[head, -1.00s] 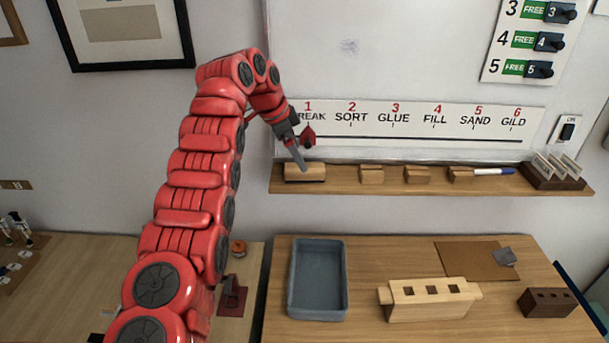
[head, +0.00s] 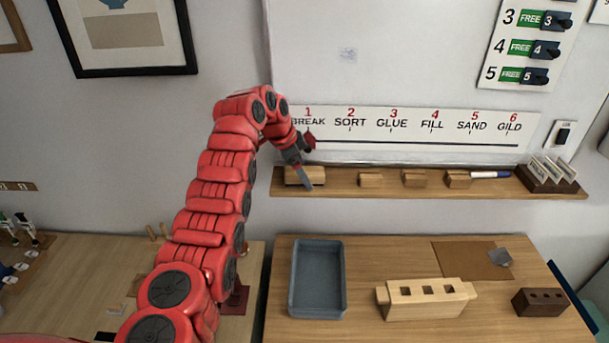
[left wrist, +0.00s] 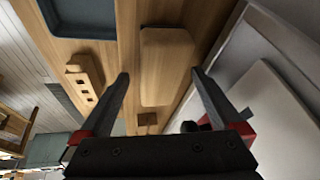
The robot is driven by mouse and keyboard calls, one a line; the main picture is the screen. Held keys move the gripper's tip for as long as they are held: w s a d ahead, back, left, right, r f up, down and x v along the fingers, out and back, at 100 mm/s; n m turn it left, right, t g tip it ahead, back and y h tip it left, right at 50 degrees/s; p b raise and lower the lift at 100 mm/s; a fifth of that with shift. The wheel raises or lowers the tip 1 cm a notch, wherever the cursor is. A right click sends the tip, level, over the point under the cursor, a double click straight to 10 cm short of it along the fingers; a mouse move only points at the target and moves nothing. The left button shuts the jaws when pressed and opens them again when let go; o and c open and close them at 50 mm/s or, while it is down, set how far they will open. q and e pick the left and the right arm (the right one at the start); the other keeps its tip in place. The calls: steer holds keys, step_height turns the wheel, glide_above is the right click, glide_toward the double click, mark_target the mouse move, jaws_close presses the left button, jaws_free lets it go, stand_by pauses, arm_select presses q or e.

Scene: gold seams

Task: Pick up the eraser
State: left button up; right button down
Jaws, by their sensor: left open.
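The eraser appears to be the large pale wooden block (head: 290,177) at the left end of the wall ledge, under the word BREAK. It also shows in the left wrist view (left wrist: 166,62). My left gripper (head: 307,180) is at this block and partly covers it in the head view. In the left wrist view my left gripper (left wrist: 160,75) is open, with one finger on each side of the block and gaps between. I cannot tell whether the fingertips are level with it. My right gripper is not in view.
The ledge (head: 335,187) also bears smaller wooden blocks (head: 370,180), a blue-capped pen (head: 490,174) and a dark card holder (head: 546,181). The whiteboard (head: 400,70) rises behind. Below, the table holds a grey tray (head: 293,290) and a slotted wooden block (head: 427,305).

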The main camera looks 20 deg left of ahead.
arm_select(q)
steer(key=shift+f+b, duration=0.3)
steer(key=shift+b, duration=0.1)
steer(key=shift+c, duration=0.3)
